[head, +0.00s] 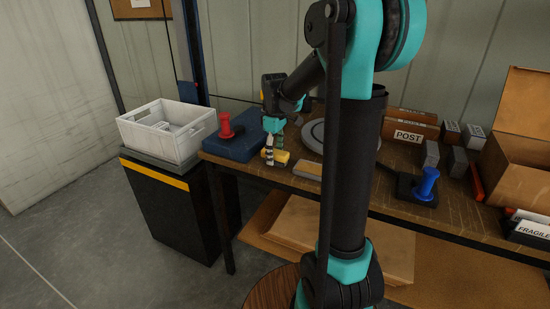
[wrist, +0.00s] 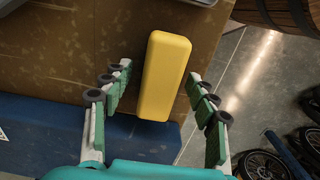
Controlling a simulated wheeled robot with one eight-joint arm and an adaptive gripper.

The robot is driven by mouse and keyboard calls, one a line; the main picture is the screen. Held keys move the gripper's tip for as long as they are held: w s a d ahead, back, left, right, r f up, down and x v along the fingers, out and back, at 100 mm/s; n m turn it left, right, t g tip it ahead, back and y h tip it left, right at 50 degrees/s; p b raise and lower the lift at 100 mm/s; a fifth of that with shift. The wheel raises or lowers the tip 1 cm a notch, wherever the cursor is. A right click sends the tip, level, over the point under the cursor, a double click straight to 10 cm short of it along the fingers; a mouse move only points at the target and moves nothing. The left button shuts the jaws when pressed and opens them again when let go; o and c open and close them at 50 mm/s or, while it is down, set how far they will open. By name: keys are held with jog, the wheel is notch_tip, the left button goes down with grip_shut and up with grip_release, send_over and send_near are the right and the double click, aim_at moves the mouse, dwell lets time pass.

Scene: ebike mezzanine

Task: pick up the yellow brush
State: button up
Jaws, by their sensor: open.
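The yellow brush (wrist: 166,76) shows in the wrist view as a rounded yellow block on the brown bench top, lying between the two green-padded fingers of my gripper (wrist: 158,72). A gap shows on each side of it in that view. In the head view the brush (head: 282,157) is a small yellow patch near the bench's front edge. My gripper (head: 269,153) points down at it there, with the fingers hiding part of it. The gripper is open and holds nothing. I cannot tell how far the fingertips are above the bench.
A blue flat case (head: 236,148) with a red-handled stamp (head: 226,126) lies left of the brush. A tan block (head: 307,169) is close on its right, with a grey round plate (head: 312,134) behind. A white crate (head: 154,140) stands further left; a blue-handled stamp (head: 427,184) is right.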

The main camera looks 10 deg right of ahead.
aim_at(275, 151)
jog(key=shift+c, duration=0.2)
jog(key=c, duration=1.3)
jog(key=shift+o, duration=0.2)
jog(key=shift+r, duration=0.15)
notch_tip(275, 151, up, 20)
jog(key=o, duration=0.6)
grip_shut()
